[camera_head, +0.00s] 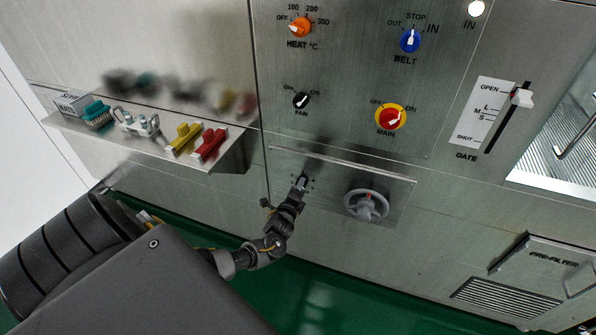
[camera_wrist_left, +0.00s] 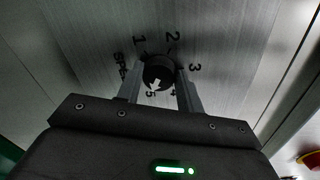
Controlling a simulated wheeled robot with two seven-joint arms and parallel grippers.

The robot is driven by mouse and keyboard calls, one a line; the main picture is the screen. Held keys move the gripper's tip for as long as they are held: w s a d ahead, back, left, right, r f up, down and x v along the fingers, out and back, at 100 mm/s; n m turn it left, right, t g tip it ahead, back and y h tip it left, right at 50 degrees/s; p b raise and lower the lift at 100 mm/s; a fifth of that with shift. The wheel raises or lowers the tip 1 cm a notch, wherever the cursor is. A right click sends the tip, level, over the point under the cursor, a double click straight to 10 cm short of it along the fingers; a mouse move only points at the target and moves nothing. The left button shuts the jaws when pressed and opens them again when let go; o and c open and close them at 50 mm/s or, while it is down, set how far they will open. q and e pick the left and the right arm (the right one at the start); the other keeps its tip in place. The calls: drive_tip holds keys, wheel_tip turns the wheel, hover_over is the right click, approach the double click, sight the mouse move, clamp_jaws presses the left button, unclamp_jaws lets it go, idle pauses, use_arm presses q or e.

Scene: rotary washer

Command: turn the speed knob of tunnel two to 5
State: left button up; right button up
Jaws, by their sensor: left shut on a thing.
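The speed knob (camera_wrist_left: 158,72) is a dark round knob on a metal panel in the left wrist view. The numbers 1 to 5 and a partly readable label stand around it. Its white arrow points down and slightly left, at or very near the 5. My left gripper (camera_wrist_left: 161,88) has a finger on each side of the knob and is shut on it. In the head view my left gripper (camera_head: 303,183) reaches the lower panel and largely hides the knob. No tunnel number is readable there. My right gripper is not in view.
Above are the fan knob (camera_head: 302,101) and red-yellow main switch (camera_head: 390,117). A shelf (camera_head: 225,158) with brushes and clips juts out at left. The gate lever (camera_head: 521,97) is at right.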

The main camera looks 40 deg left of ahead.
use_arm(q)
drive_tip(key=o, duration=1)
drive_tip(key=v, duration=1)
drive_tip(key=shift+s+d+p, duration=0.15)
drive_tip(key=shift+s+p, duration=0.15)
drive_tip(key=shift+s, duration=0.05)
